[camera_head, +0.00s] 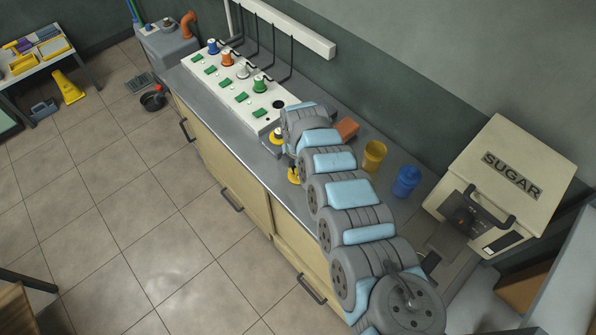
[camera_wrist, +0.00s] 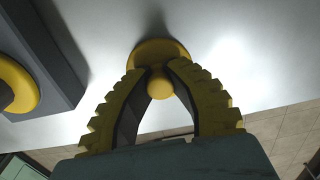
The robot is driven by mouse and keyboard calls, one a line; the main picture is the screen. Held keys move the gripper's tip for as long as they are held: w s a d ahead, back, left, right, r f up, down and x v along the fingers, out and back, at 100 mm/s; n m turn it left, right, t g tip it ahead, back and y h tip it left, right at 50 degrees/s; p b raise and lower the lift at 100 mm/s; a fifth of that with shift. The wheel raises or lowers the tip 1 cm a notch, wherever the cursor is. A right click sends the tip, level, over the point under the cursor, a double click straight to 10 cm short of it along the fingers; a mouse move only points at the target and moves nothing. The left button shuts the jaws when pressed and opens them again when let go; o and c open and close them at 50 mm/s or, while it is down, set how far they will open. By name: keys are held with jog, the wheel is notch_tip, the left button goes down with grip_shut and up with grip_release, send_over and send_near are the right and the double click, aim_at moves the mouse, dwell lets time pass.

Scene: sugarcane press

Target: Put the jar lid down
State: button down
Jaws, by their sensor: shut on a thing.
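The jar lid (camera_wrist: 160,52) is a yellow disc with a round knob, seen in the wrist view. My gripper (camera_wrist: 160,88) has its yellow ridged fingers shut on the knob. A pale, bright surface lies behind the lid with a dark shadow close to it; I cannot tell whether the lid touches it. In the head view, my gripper (camera_head: 293,176) is low near the front edge of the grey counter (camera_head: 232,128), mostly hidden by my arm. The lid cannot be made out clearly there.
A yellow disc on a dark block (camera_wrist: 36,60) is at the wrist view's left.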

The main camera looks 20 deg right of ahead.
jog(key=shift+f, duration=0.2)
jog(key=c, duration=1.1)
grip_release()
jog(key=shift+r, duration=0.1)
